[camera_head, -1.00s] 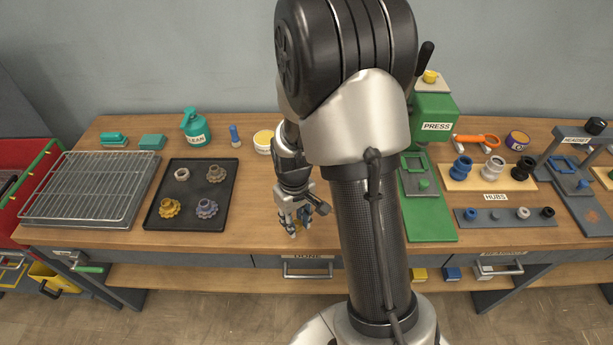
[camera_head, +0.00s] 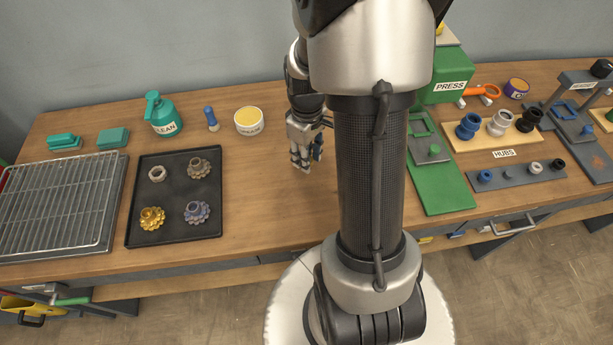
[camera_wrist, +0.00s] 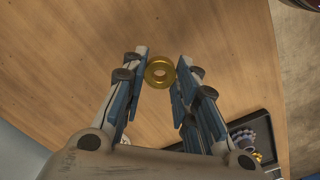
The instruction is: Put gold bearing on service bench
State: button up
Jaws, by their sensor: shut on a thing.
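The gold bearing (camera_wrist: 160,72) is a small ring held between the fingertips of my gripper (camera_wrist: 159,82) in the wrist view. My gripper (camera_head: 303,160) is shut on it and is over the wooden service bench (camera_head: 258,195), between the black tray and the green press. The bearing itself cannot be made out in the head view. The bare bench top (camera_wrist: 95,75) fills most of the wrist view behind the bearing. How high the bearing is above the wood is hard to tell.
A black tray (camera_head: 176,191) holding a gold cog (camera_head: 152,218), other cogs and a pale ring lies left of my gripper. A cream tub (camera_head: 248,121) and a teal spray bottle (camera_head: 161,113) stand behind. The green press (camera_head: 445,85) is right. Bare wood lies around my gripper.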

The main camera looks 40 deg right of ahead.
aim_at(307, 180)
notch_tip(307, 180, down, 8)
jog(key=shift+w+f+b, duration=0.1)
jog(key=shift+f+b, duration=0.05)
jog(key=shift+b, duration=1)
jog(key=shift+f, duration=0.2)
jog(key=o, duration=1)
jog(key=shift+o, duration=0.2)
jog(key=shift+r, duration=0.15)
notch_tip(307, 180, up, 12)
jog(key=p, duration=0.4)
jog(key=s+a+r+m+t, duration=0.1)
jog(key=s+a+r+t, duration=0.1)
jog(key=s+a+r, duration=0.4)
jog(key=s+a+r+m+t, duration=0.1)
jog(key=s+a+r, duration=0.4)
jog(key=a+r, duration=0.7)
jog(key=shift+s+r+m+t, duration=0.3)
jog(key=shift+s+r+t, duration=0.1)
jog(key=shift+t, duration=0.4)
